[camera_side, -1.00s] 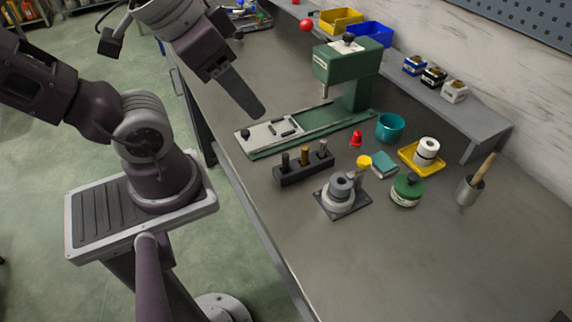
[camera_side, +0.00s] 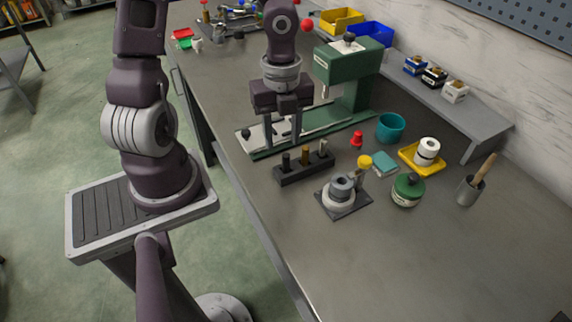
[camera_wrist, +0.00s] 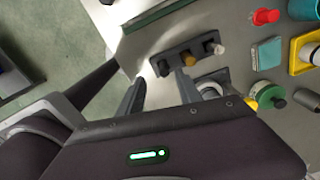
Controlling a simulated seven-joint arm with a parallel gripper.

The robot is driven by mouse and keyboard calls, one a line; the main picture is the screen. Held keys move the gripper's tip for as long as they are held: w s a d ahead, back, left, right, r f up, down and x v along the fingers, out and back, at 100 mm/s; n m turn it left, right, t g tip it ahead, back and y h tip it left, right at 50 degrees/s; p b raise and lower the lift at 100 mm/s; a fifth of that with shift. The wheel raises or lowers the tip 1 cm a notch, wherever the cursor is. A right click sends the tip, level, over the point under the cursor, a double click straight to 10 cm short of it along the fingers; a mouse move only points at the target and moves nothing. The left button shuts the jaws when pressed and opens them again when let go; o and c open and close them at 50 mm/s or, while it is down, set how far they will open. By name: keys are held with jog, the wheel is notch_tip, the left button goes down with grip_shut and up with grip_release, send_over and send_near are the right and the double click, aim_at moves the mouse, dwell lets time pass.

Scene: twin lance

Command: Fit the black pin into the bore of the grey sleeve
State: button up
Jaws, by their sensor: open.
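The black pin (camera_side: 286,161) stands upright at the left end of a dark rack (camera_side: 290,180). In the wrist view the black pin (camera_wrist: 163,67) shows just beyond the gap between my fingertips. My gripper (camera_side: 282,143) is open and empty, pointing down, with its fingertips above and close to that end of the rack. It also shows in the wrist view (camera_wrist: 160,77). The grey sleeve (camera_side: 342,184) sits upright on a round holder on a dark square plate, right of the rack. In the wrist view the sleeve is mostly hidden behind my gripper.
A brass pin (camera_side: 305,156) and a pale grey pin (camera_side: 323,148) stand in the same rack. The green press (camera_side: 347,65) rises behind my gripper. A yellow-topped item (camera_side: 364,163) and a green jar (camera_side: 407,190) stand near the sleeve. The front right bench is clear.

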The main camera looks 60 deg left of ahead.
aim_at(286, 155)
jog(key=f, duration=0.7)
jog(key=shift+w+d, duration=0.3)
jog(key=shift+r, duration=0.1)
grip_shut()
